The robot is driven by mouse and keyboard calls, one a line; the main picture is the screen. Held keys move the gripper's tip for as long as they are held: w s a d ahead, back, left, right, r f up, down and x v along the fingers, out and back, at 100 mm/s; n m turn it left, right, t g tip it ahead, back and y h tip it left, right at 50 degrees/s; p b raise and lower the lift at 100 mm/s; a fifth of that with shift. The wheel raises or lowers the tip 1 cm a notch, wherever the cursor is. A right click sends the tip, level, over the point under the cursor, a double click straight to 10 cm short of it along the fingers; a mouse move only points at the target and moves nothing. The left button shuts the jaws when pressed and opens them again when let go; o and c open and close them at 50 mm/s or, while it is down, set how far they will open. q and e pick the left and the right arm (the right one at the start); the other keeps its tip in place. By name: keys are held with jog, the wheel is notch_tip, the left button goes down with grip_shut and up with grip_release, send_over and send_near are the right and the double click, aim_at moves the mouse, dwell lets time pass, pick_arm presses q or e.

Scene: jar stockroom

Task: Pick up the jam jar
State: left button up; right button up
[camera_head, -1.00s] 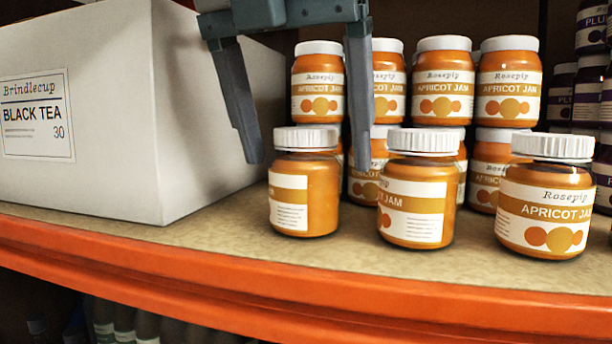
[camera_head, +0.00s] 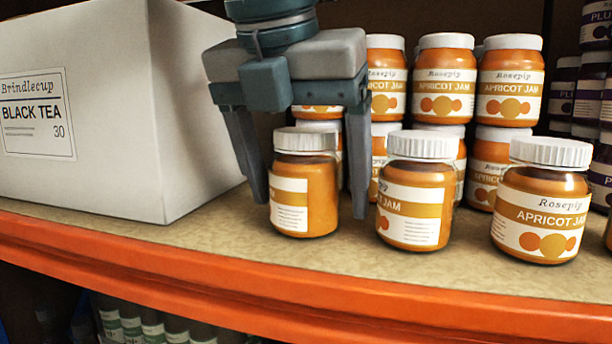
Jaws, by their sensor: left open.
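Several orange apricot jam jars with white lids stand on the shelf. The front left jam jar (camera_head: 318,190) is upright, its label turned partly to the left. My left gripper (camera_head: 309,203) comes down from above with its two fingers apart, one on each side of this jar. A second front jar (camera_head: 416,227) stands close to the right finger, and a third front jar (camera_head: 540,215) is farther right. My right gripper is not in view.
A white black tea box (camera_head: 195,120) stands left of the jars. More apricot jars (camera_head: 510,85) are stacked behind, with purple-labelled plum jars (camera_head: 592,90) at the far right. The shelf (camera_head: 200,225) has an orange front edge (camera_head: 300,285); the strip before the jars is bare.

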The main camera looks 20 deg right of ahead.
aim_at(306, 130)
pick_arm(q)
jog(key=shift+r, duration=0.1)
jog(key=c, duration=1.7)
pick_arm(e)
jog(key=shift+d, duration=0.1)
jog(key=shift+f, duration=0.15)
